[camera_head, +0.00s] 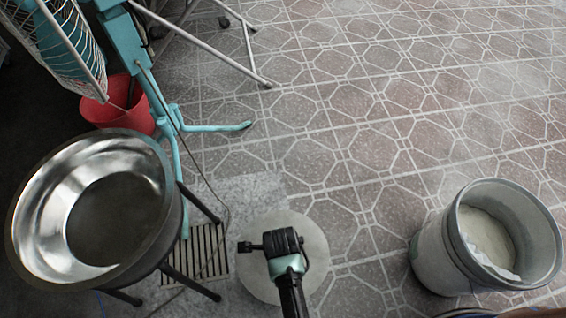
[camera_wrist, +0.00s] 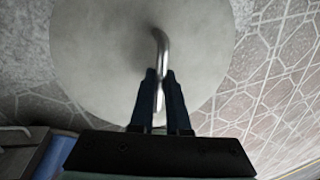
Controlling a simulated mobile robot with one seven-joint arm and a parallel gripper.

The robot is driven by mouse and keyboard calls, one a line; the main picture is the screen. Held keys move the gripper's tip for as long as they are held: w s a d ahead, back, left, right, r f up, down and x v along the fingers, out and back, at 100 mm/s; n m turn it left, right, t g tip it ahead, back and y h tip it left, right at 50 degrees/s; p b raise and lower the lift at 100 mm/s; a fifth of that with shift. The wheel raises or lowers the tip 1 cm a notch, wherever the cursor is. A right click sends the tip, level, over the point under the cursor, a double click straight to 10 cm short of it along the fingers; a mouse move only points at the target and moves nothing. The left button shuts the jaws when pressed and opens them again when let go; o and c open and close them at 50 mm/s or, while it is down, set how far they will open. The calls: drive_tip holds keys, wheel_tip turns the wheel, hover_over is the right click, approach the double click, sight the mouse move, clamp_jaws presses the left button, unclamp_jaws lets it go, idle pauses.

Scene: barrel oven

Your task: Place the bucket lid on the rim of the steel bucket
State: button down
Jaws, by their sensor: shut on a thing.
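The bucket lid (camera_head: 313,243) is a round, pale grey disc under my gripper (camera_head: 282,243), low in the middle of the head view. In the wrist view the lid (camera_wrist: 92,48) fills the upper middle, with a bent metal handle (camera_wrist: 160,42) at its centre. My gripper (camera_wrist: 160,82) is shut on that handle. The steel bucket (camera_head: 437,262) stands upright on the floor at the right of the head view, well to the right of the lid. Its top is open, its rim is bare, and something whitish lies inside.
A wide steel bowl (camera_head: 38,225) on a dark stand is at the left. Behind it are a red bucket (camera_head: 125,117), a turquoise stand (camera_head: 125,40) and a wire cage (camera_head: 62,45). A floor grate (camera_head: 207,250) lies left of the lid. Tiled floor between lid and bucket is clear.

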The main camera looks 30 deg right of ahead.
wheel_tip(320, 180, down, 3)
drive_tip(key=shift+f+b, duration=0.15)
drive_tip(key=shift+b, duration=0.7)
drive_tip(key=c, duration=0.9)
unclamp_jaws()
wheel_tip(320, 180, up, 12)
drive_tip(key=s+a+p, duration=0.1)
drive_tip(key=s+p, duration=0.1)
drive_tip(key=p, duration=0.5)
drive_tip(key=shift+w+a, duration=0.1)
